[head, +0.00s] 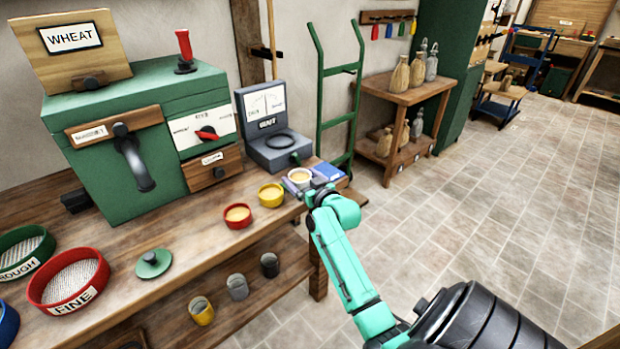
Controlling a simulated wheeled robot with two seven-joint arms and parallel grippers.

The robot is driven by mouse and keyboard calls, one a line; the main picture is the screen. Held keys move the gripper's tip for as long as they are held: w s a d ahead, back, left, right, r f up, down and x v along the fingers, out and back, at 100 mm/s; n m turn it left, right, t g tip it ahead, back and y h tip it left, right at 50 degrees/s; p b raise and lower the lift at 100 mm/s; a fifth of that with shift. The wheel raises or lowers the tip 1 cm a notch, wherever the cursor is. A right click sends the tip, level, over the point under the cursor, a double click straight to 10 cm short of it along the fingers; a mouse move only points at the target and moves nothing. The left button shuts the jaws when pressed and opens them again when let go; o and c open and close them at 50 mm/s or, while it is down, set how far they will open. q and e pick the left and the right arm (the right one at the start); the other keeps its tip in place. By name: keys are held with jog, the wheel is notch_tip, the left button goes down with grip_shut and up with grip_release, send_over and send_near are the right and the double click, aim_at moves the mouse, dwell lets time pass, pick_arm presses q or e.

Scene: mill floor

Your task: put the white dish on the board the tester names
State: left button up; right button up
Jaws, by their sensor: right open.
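The white dish (299,175), with pale yellow contents, is at the right end of the wooden bench. My right gripper (312,189) is open, right beside the dish on its near side; I cannot tell whether they touch. The grey tester (268,151) stands behind the dish. Its small display seems to read WAIT, and its dial lettering is too small to read surely. A blue board (331,172) lies right of the dish. A pale lilac piece (289,187) shows at the dish's left; I cannot tell whether it is a board under it. My left gripper is out of view.
A yellow dish (271,195) and a red dish (237,216) stand left of the white one. A green mill (150,140) and sieves (69,281) occupy the bench farther left. A green hand truck (339,95) stands behind the bench end. The floor at right is clear.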

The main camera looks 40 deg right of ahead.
jog(key=v, duration=1.1)
jog(key=s+a+f+n+g+y, duration=0.1)
jog(key=s+a+f+g, duration=0.3)
jog(key=f, duration=1.3)
jog(key=s+a+f+g+y, duration=0.25)
jog(key=s+a+f, duration=0.2)
jog(key=f, duration=1.25)
jog(key=s+a+f+n+g, duration=0.1)
jog(key=s+a+f+g, duration=0.1)
jog(key=s+f, duration=0.3)
jog(key=s+a+f+n+g, duration=0.1)
jog(key=s+f, duration=0.5)
jog(key=s, duration=0.7)
jog(key=s+a+f+n+g, duration=0.2)
jog(key=s+a+f+g, duration=0.2)
jog(key=s, duration=0.5)
notch_tip(320, 180, down, 2)
jog(key=shift+f+g, duration=0.1)
jog(key=shift+g, duration=0.65)
notch_tip(320, 180, up, 8)
jog(key=p, duration=0.7)
jog(key=shift+f+p, duration=0.2)
jog(key=shift+p, duration=0.1)
jog(key=shift+w, duration=0.1)
